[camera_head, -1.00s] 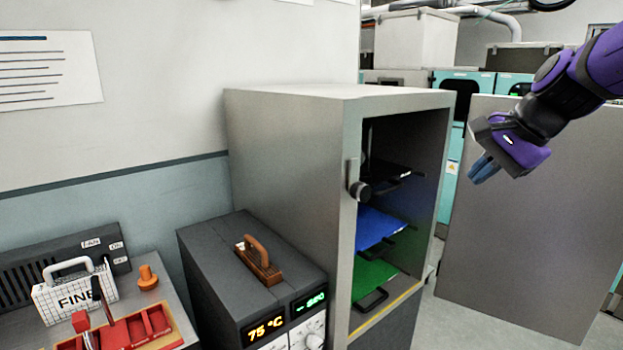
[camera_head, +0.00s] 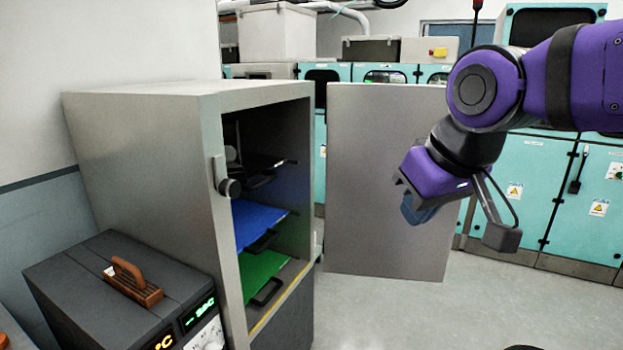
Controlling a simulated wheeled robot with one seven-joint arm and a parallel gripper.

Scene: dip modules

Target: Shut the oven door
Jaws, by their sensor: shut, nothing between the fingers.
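The oven (camera_head: 140,135) is a grey metal cabinet left of centre, with its front open. Inside are a black tray (camera_head: 262,172), a blue tray (camera_head: 258,222) and a green tray (camera_head: 258,272) on separate levels. A latch knob (camera_head: 228,187) sits on its near front edge. The oven door (camera_head: 370,180) is a flat grey panel standing wide open to the right of the cabinet. My purple gripper (camera_head: 412,216) is shut and empty, in front of the door's right half in the picture. Whether it touches the door I cannot tell.
Teal cabinets (camera_head: 525,190) line the back. The grey floor (camera_head: 400,310) before the door is clear.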

